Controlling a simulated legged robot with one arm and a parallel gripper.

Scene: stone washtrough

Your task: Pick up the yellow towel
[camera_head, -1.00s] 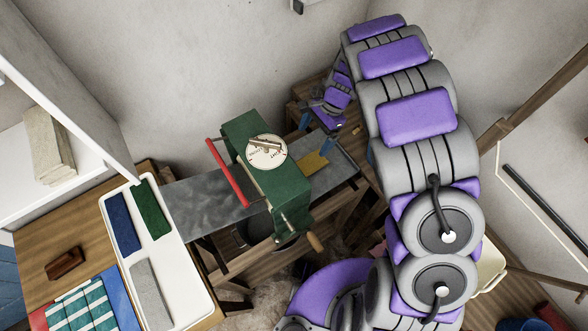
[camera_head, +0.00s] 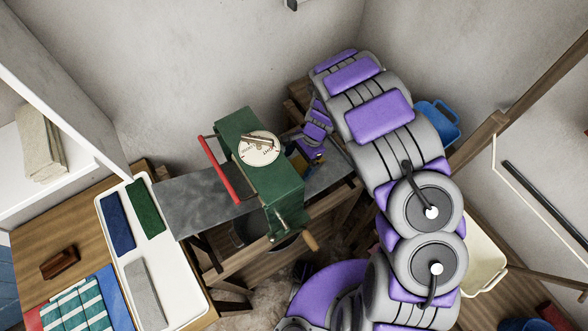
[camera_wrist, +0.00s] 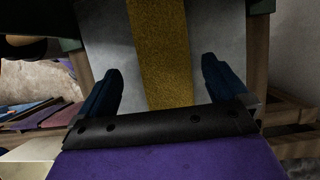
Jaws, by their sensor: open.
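The yellow towel (camera_wrist: 163,45) lies flat as a narrow strip on a grey metal board (camera_wrist: 112,45) in the wrist view. My gripper (camera_wrist: 162,72) is open, with one dark blue finger on each side of the towel and nothing held. The near end of the towel is hidden behind the gripper's black bar. I cannot tell whether the fingertips touch the board. In the head view my gripper (camera_head: 303,158) is over the board's right end, beside the green mangle (camera_head: 262,165), and my arm and gripper cover most of the towel.
The green mangle with its red bar (camera_head: 220,170) stands close left of my gripper. A white tray (camera_head: 122,250) with blue, green and grey cloths is on the wooden table at left. A blue tub (camera_head: 440,118) and a cream basin (camera_head: 484,262) are at right.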

